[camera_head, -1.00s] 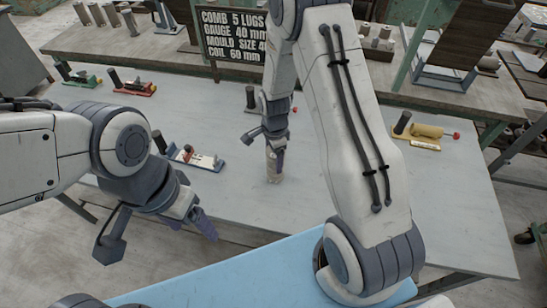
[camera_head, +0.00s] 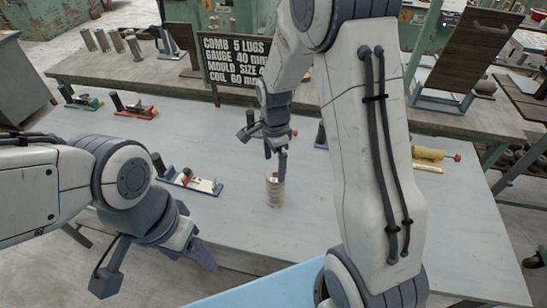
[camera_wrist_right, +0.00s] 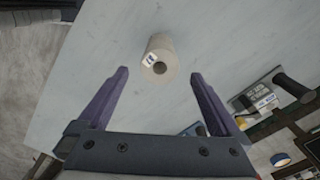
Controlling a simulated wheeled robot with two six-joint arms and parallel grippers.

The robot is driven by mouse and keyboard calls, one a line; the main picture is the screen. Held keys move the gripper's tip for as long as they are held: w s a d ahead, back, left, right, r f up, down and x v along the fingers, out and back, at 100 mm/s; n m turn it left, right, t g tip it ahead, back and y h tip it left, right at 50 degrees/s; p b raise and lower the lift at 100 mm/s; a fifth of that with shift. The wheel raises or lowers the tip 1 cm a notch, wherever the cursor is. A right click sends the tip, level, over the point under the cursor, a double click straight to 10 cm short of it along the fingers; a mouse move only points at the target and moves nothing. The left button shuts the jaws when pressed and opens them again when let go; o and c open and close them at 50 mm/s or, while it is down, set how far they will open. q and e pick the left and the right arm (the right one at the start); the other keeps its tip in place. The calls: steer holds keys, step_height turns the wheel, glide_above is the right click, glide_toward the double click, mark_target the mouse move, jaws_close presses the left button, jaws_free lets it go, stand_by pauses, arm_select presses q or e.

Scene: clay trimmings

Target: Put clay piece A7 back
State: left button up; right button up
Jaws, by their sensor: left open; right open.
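A pale clay cylinder (camera_head: 274,190) stands upright on the grey table, near its middle. In the right wrist view the clay cylinder (camera_wrist_right: 158,50) shows a hole in its end and a small white label that I cannot read. My right gripper (camera_head: 266,150) is open and empty just above the cylinder; one finger partly overlaps its top in the head view. In the wrist view the cylinder lies beyond the two fingertips (camera_wrist_right: 160,74), between their lines, apart from both. My left gripper (camera_head: 155,265) is open and empty at the near left.
A dark sign (camera_head: 235,65) stands behind. Small fixtures in green (camera_head: 84,103), red (camera_head: 136,110) and blue (camera_head: 192,182) sit on the left; a yellow roller (camera_head: 428,154) sits right. My right arm hides part of the table. The table around the cylinder is clear.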

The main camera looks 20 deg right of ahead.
steer(key=s+a+r+n, duration=0.9)
steer(key=s+a+n, duration=0.1)
steer(key=a+n, duration=0.15)
steer(key=s+a+r+n+y, duration=0.1)
steer(key=s+a+r+n, duration=0.1)
steer(key=s+n, duration=1.1)
steer(key=shift+s+a+r, duration=0.2)
steer(key=shift+s+a, duration=0.15)
